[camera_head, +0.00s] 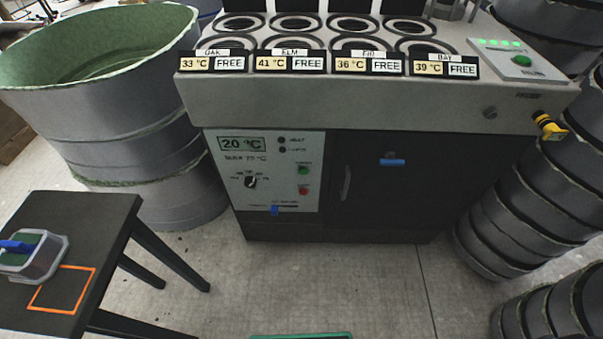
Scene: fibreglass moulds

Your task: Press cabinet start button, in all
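The grey cabinet (380,108) stands ahead in the head view. Its white lower-left panel (235,185) carries a display reading about 20 °C, a black knob (251,182), a green button (303,170) and a red button (303,190) below it. The labels beside these buttons are too small to read. Another green button (521,60) sits on the top right panel (508,58), under a row of lit green lamps. A blue slider (275,210) is at the panel's bottom. Neither of my grippers is in view.
A black table (100,225) at left holds a clear box (38,258) with a blue handle, beside an orange outline. A large grey tub (110,115) stands behind it. Stacked grey rings (510,220) stand at right. The floor before the cabinet is mostly clear.

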